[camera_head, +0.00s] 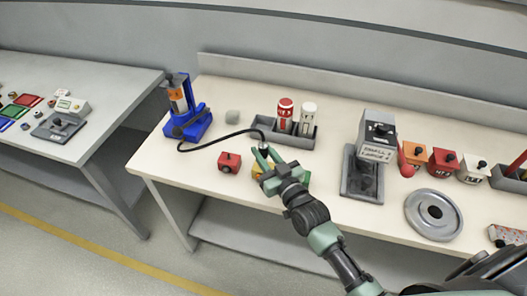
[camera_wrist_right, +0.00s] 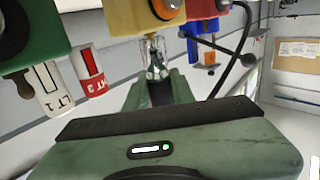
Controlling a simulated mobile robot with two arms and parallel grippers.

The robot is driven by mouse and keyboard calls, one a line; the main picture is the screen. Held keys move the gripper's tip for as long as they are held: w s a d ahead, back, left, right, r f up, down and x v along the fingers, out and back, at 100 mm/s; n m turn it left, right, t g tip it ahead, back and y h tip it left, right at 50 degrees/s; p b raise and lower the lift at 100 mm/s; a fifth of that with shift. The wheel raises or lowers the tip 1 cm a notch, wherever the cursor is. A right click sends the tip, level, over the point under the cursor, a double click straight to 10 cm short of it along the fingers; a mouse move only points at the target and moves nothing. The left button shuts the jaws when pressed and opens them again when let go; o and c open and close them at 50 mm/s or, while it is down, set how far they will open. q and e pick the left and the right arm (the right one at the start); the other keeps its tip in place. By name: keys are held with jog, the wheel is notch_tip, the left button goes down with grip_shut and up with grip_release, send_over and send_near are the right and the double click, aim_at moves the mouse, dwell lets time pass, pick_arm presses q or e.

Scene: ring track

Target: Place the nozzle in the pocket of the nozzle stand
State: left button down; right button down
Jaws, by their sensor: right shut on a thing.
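My right gripper (camera_head: 263,157) is above the front of the workbench, fingers pointing away from me. It is shut on the nozzle, a small pale piece (camera_head: 263,141) at the end of a black hose (camera_head: 212,143). In the right wrist view a clear and metallic piece (camera_wrist_right: 155,55) sits between the fingers. The hose runs left to a blue stand (camera_head: 198,124) holding an orange-labelled cylinder (camera_head: 178,99); it also shows in the wrist view (camera_wrist_right: 203,48). I cannot tell which part is the nozzle stand's pocket. My left gripper is not in view.
Red (camera_head: 229,162) and green blocks lie close around the gripper, with a yellow one partly hidden beneath it. A grey tray (camera_head: 268,131) with red and white bottles stands behind. A labelled box (camera_head: 376,134), small coloured boxes and a round metal plate (camera_head: 434,222) are at right.

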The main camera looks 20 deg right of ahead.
jog(key=shift+f, duration=0.1)
jog(key=c, duration=1.2)
grip_release()
